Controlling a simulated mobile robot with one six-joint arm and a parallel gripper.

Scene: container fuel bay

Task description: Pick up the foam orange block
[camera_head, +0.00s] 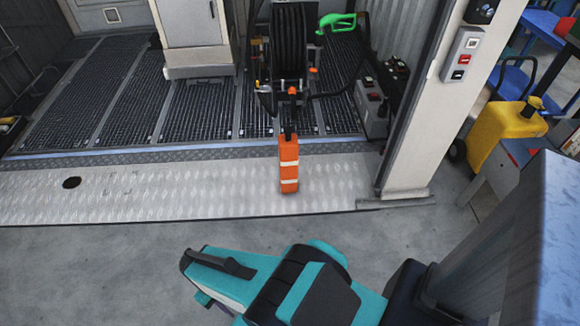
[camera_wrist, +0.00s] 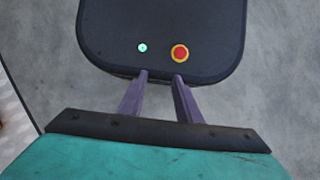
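The foam orange block (camera_head: 289,177) stands upright on the light metal tread plate (camera_head: 130,195), in the middle of the head view. It is tall and narrow with pale bands across it. A small orange-red patch shows at the left edge of the wrist view, too cut off to identify. My gripper (camera_wrist: 160,76) shows in the wrist view as two purple fingers, apart, with nothing between them. In the head view my teal arm lies in front of the plate, apart from the block, and the fingertips cannot be made out.
A black hose reel (camera_head: 290,45) with a green nozzle (camera_head: 337,22) stands behind the block. A white post (camera_head: 425,120) rises to its right. A yellow jerrycan (camera_head: 500,130) is at far right. Bare concrete floor (camera_head: 90,270) lies in front of the plate.

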